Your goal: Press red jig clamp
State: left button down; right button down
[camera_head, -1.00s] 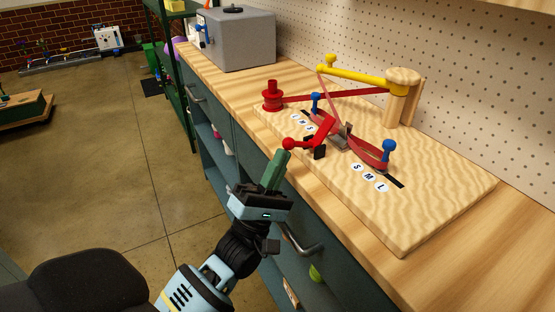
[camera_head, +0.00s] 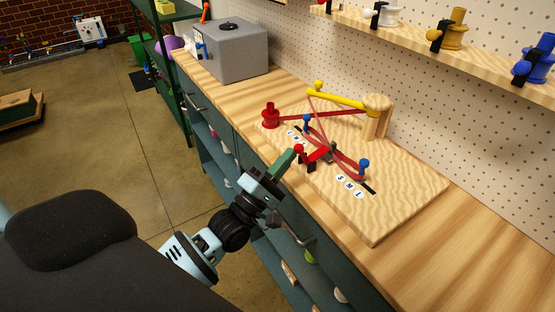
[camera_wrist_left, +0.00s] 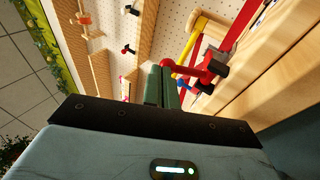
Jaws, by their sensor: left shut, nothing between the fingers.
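The red jig clamp (camera_head: 318,155) sits on the pale wooden jig board (camera_head: 400,200). Its handle ends in a red ball (camera_head: 299,148), pointing toward the bench front. My left gripper (camera_head: 291,152) has its green fingers shut and empty, with the tips right at the red ball. I cannot tell whether they touch. In the left wrist view, the shut fingers (camera_wrist_left: 161,84) point at the red ball (camera_wrist_left: 168,63), with the clamp's red arm (camera_wrist_left: 205,70) to the right. My right gripper is not in view.
The board also carries a red spool post (camera_head: 270,117), a yellow arm (camera_head: 340,97), a wooden post (camera_head: 377,115) and blue knobs (camera_head: 364,163). A grey box (camera_head: 232,50) stands at the far left of the bench. Pegboard rises behind; the bench's right end is clear.

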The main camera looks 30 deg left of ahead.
pick_arm(q)
jog(key=shift+w+d+r+p, duration=0.2)
jog(key=shift+w+r, duration=0.2)
jog(key=shift+r, duration=0.1)
jog(key=shift+w+d+r+p, duration=0.15)
jog(key=shift+w+d+r, duration=0.05)
jog(key=shift+w+r, duration=0.2)
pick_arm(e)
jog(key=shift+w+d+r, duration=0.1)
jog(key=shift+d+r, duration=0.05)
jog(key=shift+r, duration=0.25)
pick_arm(q)
jog(key=shift+r, duration=0.1)
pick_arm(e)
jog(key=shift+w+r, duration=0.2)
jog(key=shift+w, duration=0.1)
